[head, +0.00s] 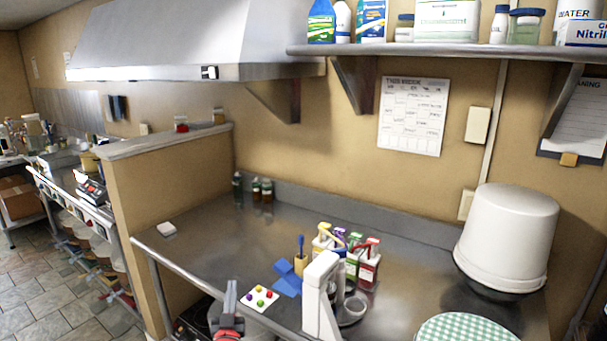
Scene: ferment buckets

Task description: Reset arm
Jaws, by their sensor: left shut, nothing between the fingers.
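My left gripper (230,312) shows at the bottom of the head view, low and left of centre. It is shut with nothing between its fingers. It appears in front of the steel table's (195,262) front edge, just left of a white card with coloured dots (259,298). I cannot tell its exact height over the table. My right gripper is not in view.
A white upright device (319,297) stands right of the card, with blue cloths (287,282) and several pump bottles (369,266) close by. An upturned white bucket (507,238) and a green checked cloth (466,330) are at the right. The table's left part is mostly clear.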

